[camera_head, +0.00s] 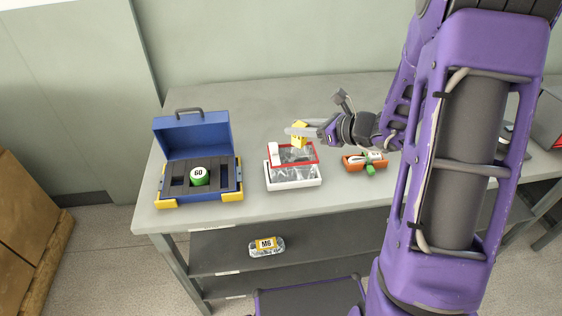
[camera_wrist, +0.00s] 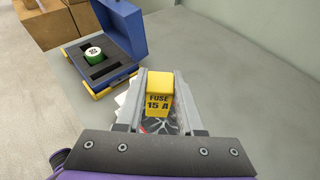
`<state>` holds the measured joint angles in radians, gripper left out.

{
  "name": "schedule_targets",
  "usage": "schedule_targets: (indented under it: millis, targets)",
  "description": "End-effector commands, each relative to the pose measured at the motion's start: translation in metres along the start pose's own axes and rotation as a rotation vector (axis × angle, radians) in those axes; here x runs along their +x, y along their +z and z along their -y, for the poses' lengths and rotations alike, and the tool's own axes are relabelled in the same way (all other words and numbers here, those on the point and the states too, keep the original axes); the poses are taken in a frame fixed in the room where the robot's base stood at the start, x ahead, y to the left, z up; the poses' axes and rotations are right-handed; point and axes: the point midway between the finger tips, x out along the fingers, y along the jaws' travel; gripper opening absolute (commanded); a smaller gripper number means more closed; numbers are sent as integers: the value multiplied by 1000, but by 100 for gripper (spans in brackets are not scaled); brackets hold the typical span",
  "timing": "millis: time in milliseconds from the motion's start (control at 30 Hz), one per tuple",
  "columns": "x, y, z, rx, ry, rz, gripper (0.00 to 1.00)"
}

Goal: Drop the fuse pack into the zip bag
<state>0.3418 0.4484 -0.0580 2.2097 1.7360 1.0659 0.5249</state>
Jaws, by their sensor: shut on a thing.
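The fuse pack (camera_wrist: 159,95) is a yellow block marked "FUSE 15 A". It also shows in the head view (camera_head: 299,134), above the worktop. My gripper (camera_head: 303,130) is shut on it; in the wrist view the gripper's fingers (camera_wrist: 159,106) stand on both sides of it. The zip bag (camera_head: 293,154) is clear with a red rim and sits in a white holder on the worktop. The fuse pack is over the far part of the bag as seen in the head view. In the wrist view the bag is mostly hidden behind the fuse pack and fingers.
A blue case (camera_head: 192,137) stands open at left, with a green "60" roll (camera_head: 199,176) in its foam. An orange tray (camera_head: 351,161) with a green-ended item is right of the bag. A pack marked M6 (camera_head: 266,246) lies on the shelf below. Worktop (camera_head: 240,110) behind the bag is clear.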

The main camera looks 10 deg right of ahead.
Motion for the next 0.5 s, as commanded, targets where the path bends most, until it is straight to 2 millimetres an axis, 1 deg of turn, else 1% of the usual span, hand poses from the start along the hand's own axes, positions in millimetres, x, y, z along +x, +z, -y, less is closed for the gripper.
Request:
schedule_targets:
  millis: [233, 500]
  targets:
    - [6, -14, 0, 1, 0, 0, 0]
    - [18, -44, 0, 1, 1, 0, 0]
